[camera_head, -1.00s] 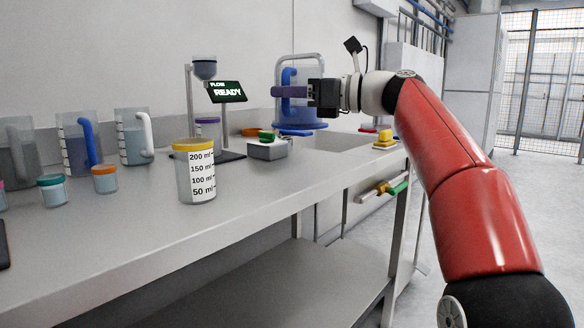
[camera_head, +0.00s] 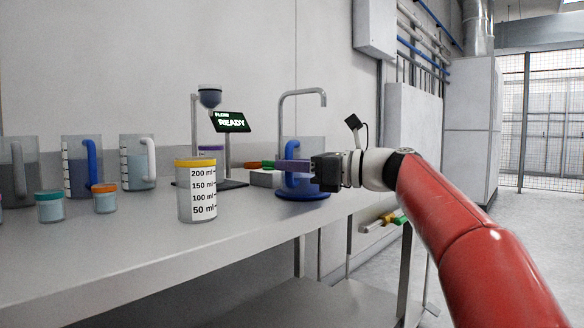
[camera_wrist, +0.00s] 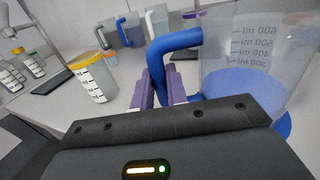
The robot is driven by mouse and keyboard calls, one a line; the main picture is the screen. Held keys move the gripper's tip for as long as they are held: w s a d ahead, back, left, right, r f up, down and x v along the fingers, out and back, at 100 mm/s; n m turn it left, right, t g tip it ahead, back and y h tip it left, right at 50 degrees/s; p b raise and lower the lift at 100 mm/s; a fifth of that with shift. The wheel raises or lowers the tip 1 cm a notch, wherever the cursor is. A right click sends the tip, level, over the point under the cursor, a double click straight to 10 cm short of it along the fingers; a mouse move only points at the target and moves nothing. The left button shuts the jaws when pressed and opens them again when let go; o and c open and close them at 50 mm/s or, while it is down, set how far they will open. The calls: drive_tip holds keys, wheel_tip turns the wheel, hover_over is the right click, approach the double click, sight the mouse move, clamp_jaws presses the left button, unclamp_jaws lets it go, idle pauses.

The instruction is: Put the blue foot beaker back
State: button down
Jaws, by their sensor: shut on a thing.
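The blue foot beaker (camera_head: 312,155) is clear, with a blue foot and a blue handle. It is upright near the right end of the bench (camera_head: 150,235). My gripper (camera_head: 284,166) is shut on its handle, the purple fingers reaching in from the right. In the wrist view the fingers (camera_wrist: 164,85) sit either side of the blue handle (camera_wrist: 174,46); the beaker body (camera_wrist: 250,60) with its volume marks is at the right. I cannot tell whether the foot touches the bench top.
A yellow-rimmed beaker (camera_head: 197,195) stands at the front. A blue-handled beaker (camera_head: 76,170), a white-handled beaker (camera_head: 139,165) and small lidded jars (camera_head: 50,207) stand left. A flow stand with a display (camera_head: 230,122) and a tap (camera_head: 303,93) are behind. The middle front bench is clear.

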drive_tip(key=c, duration=1.4)
unclamp_jaws()
drive_tip(key=shift+f, duration=0.1)
drive_tip(key=shift+r, duration=0.2)
drive_tip(key=p+v, duration=0.1)
drive_tip(key=v, duration=1.1)
drive_tip(key=shift+s, duration=0.1)
drive_tip(key=shift+f, duration=0.1)
